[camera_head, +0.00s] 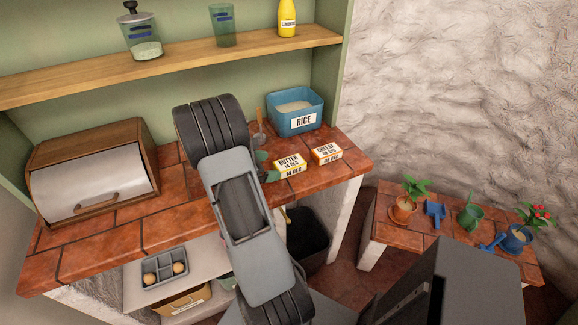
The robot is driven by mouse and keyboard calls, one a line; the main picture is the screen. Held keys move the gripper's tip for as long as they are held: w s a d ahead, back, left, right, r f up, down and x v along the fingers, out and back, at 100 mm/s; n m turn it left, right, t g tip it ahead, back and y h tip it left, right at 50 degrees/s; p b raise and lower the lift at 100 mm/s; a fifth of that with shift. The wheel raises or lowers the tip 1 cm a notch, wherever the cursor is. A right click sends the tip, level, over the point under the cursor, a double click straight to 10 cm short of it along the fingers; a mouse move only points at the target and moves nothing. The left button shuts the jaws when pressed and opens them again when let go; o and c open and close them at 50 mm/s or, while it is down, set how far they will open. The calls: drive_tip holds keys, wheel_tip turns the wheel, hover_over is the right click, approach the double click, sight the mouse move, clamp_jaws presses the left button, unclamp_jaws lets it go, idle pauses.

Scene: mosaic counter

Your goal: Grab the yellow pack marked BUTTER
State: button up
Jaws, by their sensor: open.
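The yellow pack marked BUTTER (289,164) lies on the tiled counter near its front edge, right of my arm. It is orange-yellow with a white label on top. My gripper (267,167) is mostly hidden behind my own arm link.
A similar pack marked CHEESE (326,153) lies close right of the butter. A blue RICE bin (295,112) stands behind both. A utensil with an orange handle (259,121) is behind my gripper. A bread box (92,172) stands at left; a shelf (180,64) runs above.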

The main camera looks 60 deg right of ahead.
sight(281, 165)
drive_tip(key=shift+p+x, duration=0.6)
drive_tip(key=shift+x, duration=2.2)
drive_tip(key=shift+a, duration=0.1)
drive_tip(key=c, duration=1.1)
drive_tip(key=shift+c, duration=0.2)
